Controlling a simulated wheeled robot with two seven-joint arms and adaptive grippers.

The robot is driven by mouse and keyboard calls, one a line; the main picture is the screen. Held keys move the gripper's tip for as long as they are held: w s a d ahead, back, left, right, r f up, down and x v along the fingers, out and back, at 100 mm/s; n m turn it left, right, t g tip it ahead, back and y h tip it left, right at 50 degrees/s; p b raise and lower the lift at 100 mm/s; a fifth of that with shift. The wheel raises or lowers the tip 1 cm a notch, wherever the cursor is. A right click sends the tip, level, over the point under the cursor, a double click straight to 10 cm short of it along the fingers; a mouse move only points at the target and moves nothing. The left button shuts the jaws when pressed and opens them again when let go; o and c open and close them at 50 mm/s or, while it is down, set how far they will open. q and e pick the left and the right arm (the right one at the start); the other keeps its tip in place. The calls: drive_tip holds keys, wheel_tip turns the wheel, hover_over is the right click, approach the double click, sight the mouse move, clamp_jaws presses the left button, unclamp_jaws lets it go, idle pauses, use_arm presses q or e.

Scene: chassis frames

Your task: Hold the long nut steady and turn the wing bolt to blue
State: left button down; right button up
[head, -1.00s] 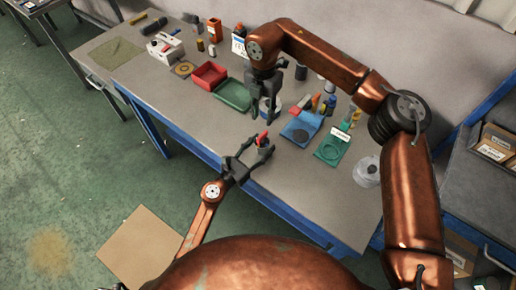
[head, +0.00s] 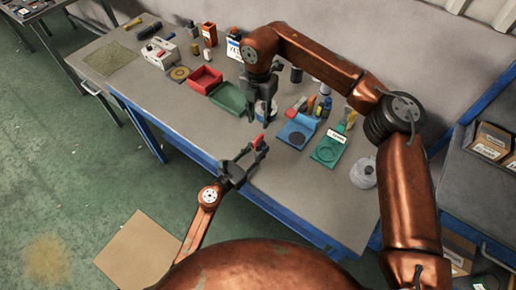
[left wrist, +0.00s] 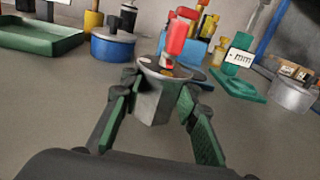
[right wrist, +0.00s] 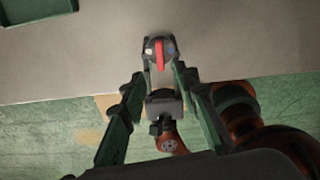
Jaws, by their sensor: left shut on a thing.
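My left gripper (left wrist: 152,112) is shut on the long nut (left wrist: 153,104), a grey upright body held above the bench's front edge. A round pale dial (left wrist: 150,68) tops it, and the red wing bolt (left wrist: 177,42) stands up from it. In the head view the wing bolt (head: 258,141) shows at the left gripper's tips. My right gripper (head: 260,118) is open and empty, above and behind it. The right wrist view shows the wing bolt (right wrist: 160,54) ahead of the open fingers, a blue mark (right wrist: 172,50) to its right and a pale mark to its left.
The bench (head: 215,130) carries a red tray (head: 205,78), a green tray (head: 226,98), a blue mat (head: 296,132) and a green labelled mat (head: 327,150). A round blue container (left wrist: 113,47) stands behind the nut.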

sight(258, 138)
wheel_tip(258, 138, down, 10)
drive_tip(key=shift+f+m, duration=0.1)
drive_tip(key=shift+m, duration=1)
drive_tip(key=shift+c, duration=0.3)
clamp_jaws()
